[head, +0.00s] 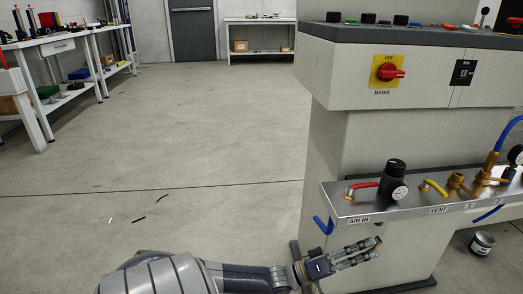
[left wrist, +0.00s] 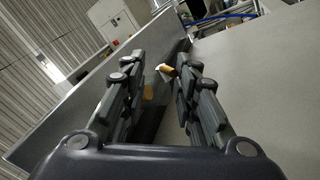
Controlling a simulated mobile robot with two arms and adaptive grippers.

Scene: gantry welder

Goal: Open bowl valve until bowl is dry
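The black-topped air regulator (head: 394,174) with a round gauge stands on the metal shelf (head: 362,207), by the AIR IN label. I cannot make out its bowl or the bowl valve in the head view; the space under the shelf is largely hidden. My left gripper (head: 376,247) is below the shelf's front edge, in front of the pale machine column, pointing right. In the left wrist view its two fingers (left wrist: 168,85) stand apart, with small yellow pieces (left wrist: 168,70) showing near the tips; I cannot tell what these are. My right gripper is not in view.
A red-handled valve (head: 362,185) and a yellow-handled VENT valve (head: 434,188) are on the shelf. A blue lever (head: 323,226) hangs at its left end. An open tin (head: 482,242) stands at lower right. The floor to the left is mostly clear.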

